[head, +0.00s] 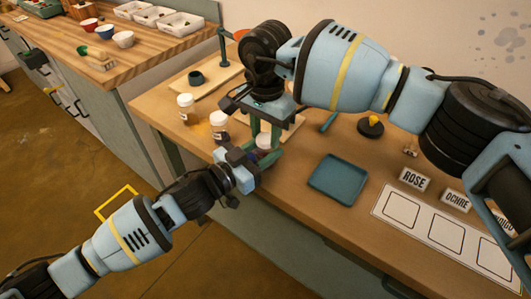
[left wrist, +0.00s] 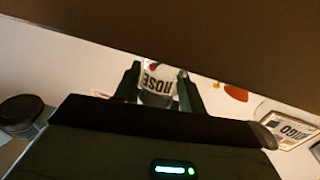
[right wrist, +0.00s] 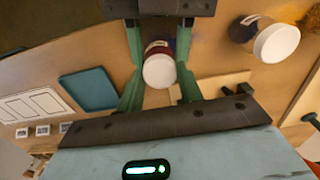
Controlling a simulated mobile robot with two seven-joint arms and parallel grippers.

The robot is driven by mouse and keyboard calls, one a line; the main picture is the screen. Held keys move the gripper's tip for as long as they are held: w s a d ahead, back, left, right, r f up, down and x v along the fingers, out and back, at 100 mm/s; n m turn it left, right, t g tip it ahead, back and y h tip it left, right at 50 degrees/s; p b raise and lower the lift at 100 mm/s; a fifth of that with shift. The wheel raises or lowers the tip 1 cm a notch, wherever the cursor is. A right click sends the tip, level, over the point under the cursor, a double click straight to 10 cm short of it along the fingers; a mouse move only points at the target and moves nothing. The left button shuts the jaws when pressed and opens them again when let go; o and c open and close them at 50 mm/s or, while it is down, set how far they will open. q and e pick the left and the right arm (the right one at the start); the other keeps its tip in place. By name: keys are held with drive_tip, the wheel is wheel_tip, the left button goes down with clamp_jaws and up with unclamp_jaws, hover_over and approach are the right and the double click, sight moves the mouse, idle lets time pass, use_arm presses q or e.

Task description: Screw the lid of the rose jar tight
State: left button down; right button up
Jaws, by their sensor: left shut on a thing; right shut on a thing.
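The rose jar (left wrist: 157,84) shows in the left wrist view, its label upside down, between the fingers of my left gripper (left wrist: 160,88), which is shut on its body. In the head view the jar (head: 264,141) is near the table's front edge, partly hidden by both grippers. Its white lid (right wrist: 159,71) sits on top of the jar in the right wrist view, between the fingers of my right gripper (right wrist: 160,75). The right gripper comes from above and is shut on the lid. How tight the lid is cannot be seen.
Two other white-lidded jars (head: 187,109) (head: 219,126) stand just left of the grippers. A blue tray (head: 338,178) lies to the right. Beyond it are a white mat with three squares (head: 377,212), name signs (head: 413,180) and a black piece with a yellow knob (head: 370,128).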

drive_tip(key=m, duration=2.6)
drive_tip(key=shift+f+m, duration=0.1)
drive_tip(key=shift+m, duration=0.2)
drive_tip(key=o, duration=1.1)
drive_tip(key=shift+o, duration=0.2)
wheel_tip(320, 180, up, 12)
